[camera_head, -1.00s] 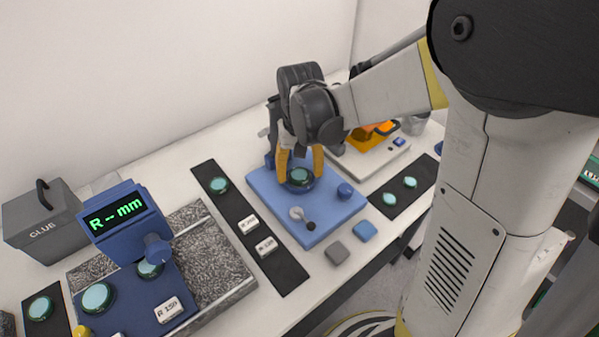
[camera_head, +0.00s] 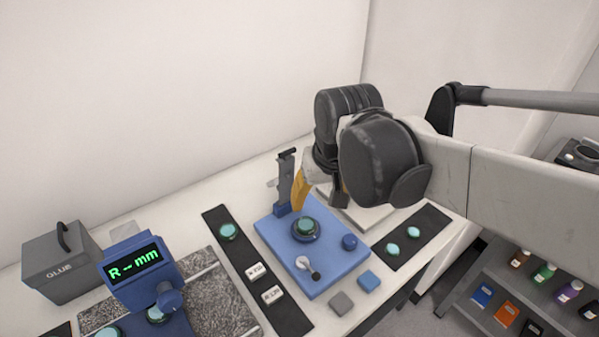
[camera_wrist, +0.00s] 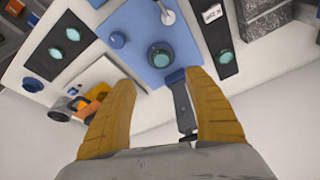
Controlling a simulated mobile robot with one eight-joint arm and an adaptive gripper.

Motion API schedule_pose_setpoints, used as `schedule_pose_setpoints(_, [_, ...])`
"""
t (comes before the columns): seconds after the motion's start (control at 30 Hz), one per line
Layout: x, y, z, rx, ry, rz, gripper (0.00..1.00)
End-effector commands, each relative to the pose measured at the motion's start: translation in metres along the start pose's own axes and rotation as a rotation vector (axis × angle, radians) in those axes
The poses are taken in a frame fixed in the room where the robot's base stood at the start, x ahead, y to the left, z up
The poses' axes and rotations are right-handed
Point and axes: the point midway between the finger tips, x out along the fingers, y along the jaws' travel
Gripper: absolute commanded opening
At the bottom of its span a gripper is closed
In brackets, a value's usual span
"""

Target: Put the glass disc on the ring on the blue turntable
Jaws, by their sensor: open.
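A glass disc (camera_head: 305,226), pale green, sits in the dark ring (camera_head: 306,236) on the blue turntable station (camera_head: 320,272). The disc also shows in the wrist view (camera_wrist: 160,58), inside its dark ring and apart from my fingers. Whether it lies fully flat is too small to tell. My gripper (camera_head: 300,190) is raised behind and above the station. In the wrist view its two yellow fingers (camera_wrist: 158,100) stand wide apart with nothing between them. In the head view one finger is mostly hidden by my wrist.
A grey upright post (camera_head: 286,180) stands at the station's back left corner, close to my fingers. Black strips with more discs lie left (camera_head: 228,231) and right (camera_head: 413,232). A blue R--mm display unit (camera_head: 136,262) and a GLUE box (camera_head: 62,262) are at left.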

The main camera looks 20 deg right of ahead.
Motion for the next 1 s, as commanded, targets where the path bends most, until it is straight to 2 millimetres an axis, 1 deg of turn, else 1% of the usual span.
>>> schedule_pose_setpoints(0.03, [-0.006, 0.001, 0.015, -0.012, 0.053, -0.004, 0.62])
schedule_pose_setpoints(0.1, [-0.012, 0.003, 0.028, -0.032, 0.127, -0.009, 0.62])
schedule_pose_setpoints(0.2, [-0.017, 0.004, 0.043, -0.054, 0.213, -0.012, 0.62])
schedule_pose_setpoints(0.3, [-0.018, 0.005, 0.052, -0.069, 0.273, -0.013, 0.62])
schedule_pose_setpoints(0.43, [-0.018, 0.005, 0.057, -0.079, 0.309, -0.013, 0.62])
schedule_pose_setpoints(0.7, [-0.018, 0.005, 0.057, -0.080, 0.314, -0.013, 0.62])
schedule_pose_setpoints(0.83, [-0.007, 0.005, 0.061, -0.080, 0.314, -0.013, 0.62])
schedule_pose_setpoints(1.0, [-0.010, 0.005, 0.060, -0.080, 0.313, -0.013, 0.62])
